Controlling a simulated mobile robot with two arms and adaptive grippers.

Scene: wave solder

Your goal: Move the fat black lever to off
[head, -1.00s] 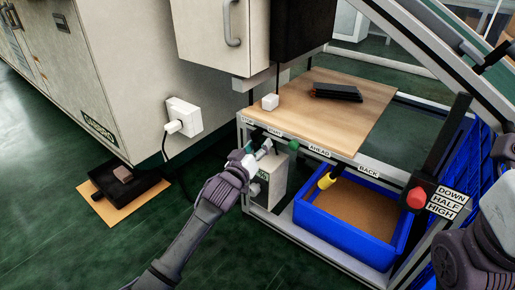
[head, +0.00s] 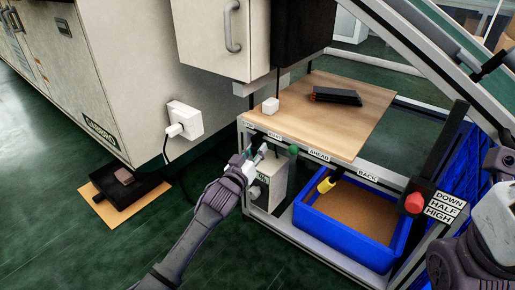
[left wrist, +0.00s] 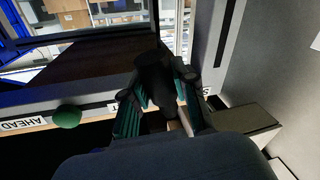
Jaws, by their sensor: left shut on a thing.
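A fat black lever (left wrist: 157,75) stands in the middle of the left wrist view, close to the bench's front edge. My left gripper (left wrist: 162,92) has its green-padded fingers on either side of it and is shut on it. In the head view my left gripper (head: 260,155) is at the bench's front rail, left of a green knob (head: 293,151). The lever cannot be made out there. The rail bears labels; AHEAD and BACK read clearly, and the ones by my gripper are partly hidden. My right arm shows at the right edge, its gripper out of view.
A red knob (head: 415,203) sits by DOWN, HALF, HIGH. A white plug box (head: 185,118) is on the machine wall.

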